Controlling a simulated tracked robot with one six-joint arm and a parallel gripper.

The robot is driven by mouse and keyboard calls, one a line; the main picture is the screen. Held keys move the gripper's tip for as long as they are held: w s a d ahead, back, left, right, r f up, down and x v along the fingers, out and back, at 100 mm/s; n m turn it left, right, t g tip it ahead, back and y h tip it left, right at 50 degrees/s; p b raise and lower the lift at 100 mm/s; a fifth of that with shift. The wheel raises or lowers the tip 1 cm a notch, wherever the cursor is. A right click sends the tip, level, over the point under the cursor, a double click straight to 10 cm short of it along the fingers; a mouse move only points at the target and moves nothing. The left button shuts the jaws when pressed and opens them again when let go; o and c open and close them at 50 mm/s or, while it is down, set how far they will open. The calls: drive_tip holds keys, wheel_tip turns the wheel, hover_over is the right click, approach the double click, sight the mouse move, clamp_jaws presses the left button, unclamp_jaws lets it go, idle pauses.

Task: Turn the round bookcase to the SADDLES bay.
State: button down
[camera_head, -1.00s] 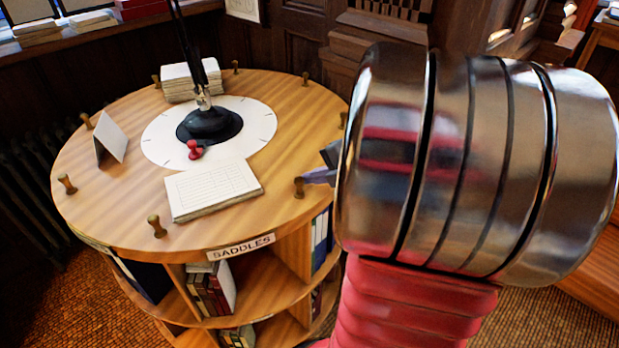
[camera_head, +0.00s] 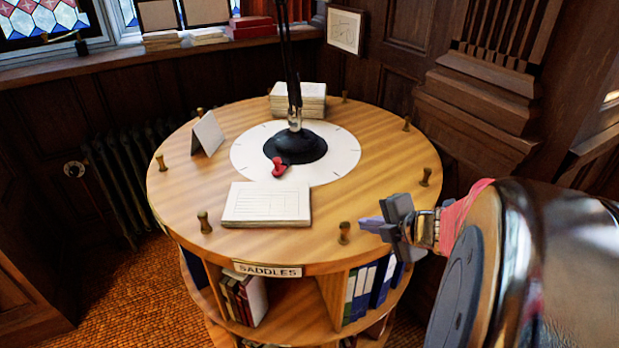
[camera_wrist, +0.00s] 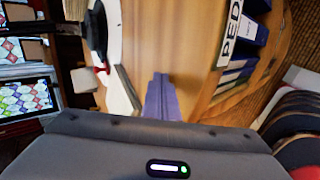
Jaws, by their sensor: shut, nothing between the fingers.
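The round wooden bookcase (camera_head: 390,205) stands ahead, with its SADDLES label (camera_head: 268,270) on the front rim, slightly left of its middle. A bay below the label holds books (camera_head: 245,297). A red pointer (camera_head: 278,167) sits at the front left of the black lamp base on the white dial (camera_head: 330,165). Short wooden pegs stand around the rim. My gripper (camera_head: 368,224) is shut and empty, just right of the front-right peg (camera_head: 344,232); whether they touch is unclear. In the wrist view, my shut fingers (camera_wrist: 160,92) are over the tabletop, near a partly cut-off label "PED" (camera_wrist: 231,28).
A pad (camera_head: 266,205), a folded card (camera_head: 207,135) and a paper stack (camera_head: 298,98) lie on the top. The lamp's black arm (camera_head: 291,60) rises from the middle. A radiator (camera_head: 135,170) is at left, wood panelling behind and right. Carpet is open at front left.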

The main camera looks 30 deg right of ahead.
idle(0.4)
drive_tip(key=shift+s+d+r, duration=0.15)
drive_tip(key=shift+d+r, duration=0.35)
drive_tip(key=shift+d, duration=0.1)
wheel_tip(320, 180, up, 8)
idle(1.0)
drive_tip(key=shift+r, duration=0.1)
